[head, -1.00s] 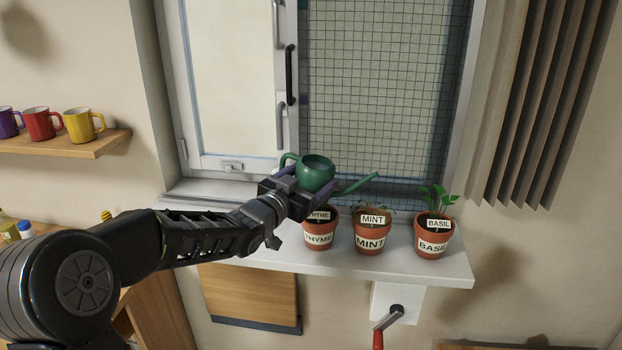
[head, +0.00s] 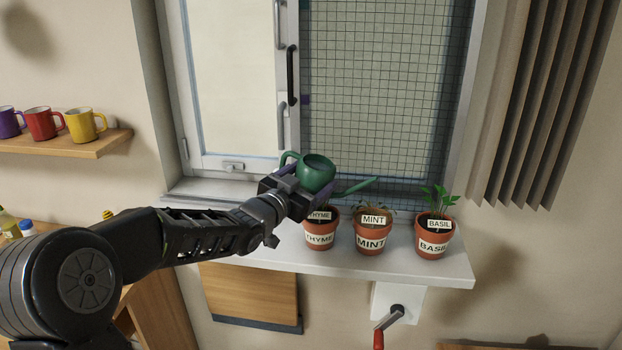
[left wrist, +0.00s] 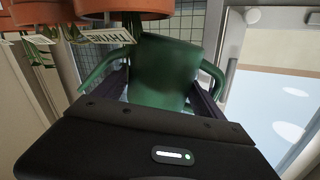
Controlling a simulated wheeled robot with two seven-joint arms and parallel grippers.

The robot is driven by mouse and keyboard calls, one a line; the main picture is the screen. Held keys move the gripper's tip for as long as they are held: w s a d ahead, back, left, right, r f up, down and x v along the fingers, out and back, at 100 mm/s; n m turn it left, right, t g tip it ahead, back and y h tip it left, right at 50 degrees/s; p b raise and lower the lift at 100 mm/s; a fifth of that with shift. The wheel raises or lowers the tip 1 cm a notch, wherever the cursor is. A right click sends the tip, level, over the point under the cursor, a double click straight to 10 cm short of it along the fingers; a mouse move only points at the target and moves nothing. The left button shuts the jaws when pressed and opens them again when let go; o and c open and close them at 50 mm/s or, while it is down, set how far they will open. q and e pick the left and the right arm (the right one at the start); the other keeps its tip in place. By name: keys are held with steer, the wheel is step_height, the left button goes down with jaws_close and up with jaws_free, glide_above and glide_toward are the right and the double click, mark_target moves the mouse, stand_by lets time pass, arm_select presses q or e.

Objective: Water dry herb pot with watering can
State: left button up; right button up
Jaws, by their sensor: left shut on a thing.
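The green watering can (head: 318,172) is held in my left gripper (head: 300,190), which is shut on its body above the sill. Its spout points right, with the tip over the back of the mint pot, and it looks close to level. It also shows in the left wrist view (left wrist: 160,75) between the fingers. The thyme pot (head: 320,237) stands below the can, its plant mostly hidden. The mint pot (head: 371,240) is in the middle with brownish, drooping leaves. The basil pot (head: 434,244) on the right has upright green leaves. My right gripper is out of view.
The pots stand on a white windowsill (head: 400,272) under a window with a mesh screen (head: 385,90). A pleated curtain (head: 535,100) hangs at right. A crank handle (head: 388,320) sits below the sill. Mugs (head: 80,124) stand on a shelf at left.

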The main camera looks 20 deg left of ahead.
mark_target(315, 165)
arm_select(q)
steer(key=shift+r+m+p, duration=1.2)
steer(key=shift+r+p, duration=0.25)
steer(key=shift+r, duration=0.3)
stand_by(0.7)
steer(key=shift+r+m+p, duration=0.65)
steer(key=shift+r+m, duration=0.05)
steer(key=shift+r, duration=0.25)
stand_by(0.5)
steer(key=shift+d+r+m+g+p, duration=0.2)
steer(key=shift+r+m, duration=0.1)
steer(key=shift+r, duration=0.2)
steer(key=shift+d+r+m+g+p, duration=0.15)
steer(key=shift+r+m, duration=0.15)
steer(key=shift+r, duration=0.15)
stand_by(0.5)
